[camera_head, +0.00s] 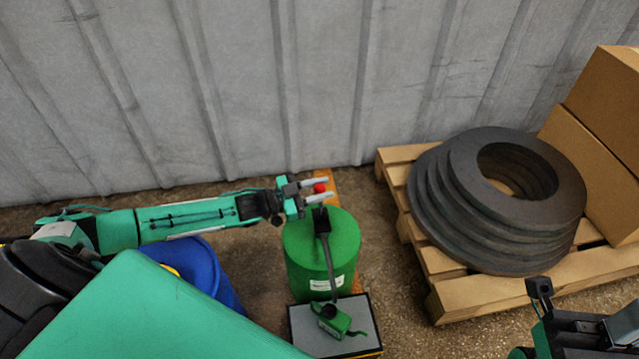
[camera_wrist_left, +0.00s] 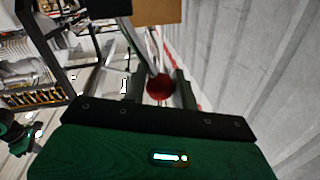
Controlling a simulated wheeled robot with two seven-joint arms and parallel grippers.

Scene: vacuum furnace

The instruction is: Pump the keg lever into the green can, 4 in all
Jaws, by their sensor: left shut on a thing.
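The red knob also shows in the left wrist view (camera_wrist_left: 159,87), between the fingers. A dark spout (camera_head: 329,265) runs from the pump down toward the small green can (camera_head: 336,321), which sits on a grey-topped stand (camera_head: 365,325). My right gripper (camera_head: 535,318) shows only partly at the lower right, away from the keg.
A wooden pallet (camera_head: 455,300) with several dark rings (camera_head: 465,220) and cardboard boxes (camera_head: 600,140) stands at the right. A blue drum (camera_head: 205,262) is left of the keg, under my left arm. A corrugated wall (camera_head: 240,90) closes the back.

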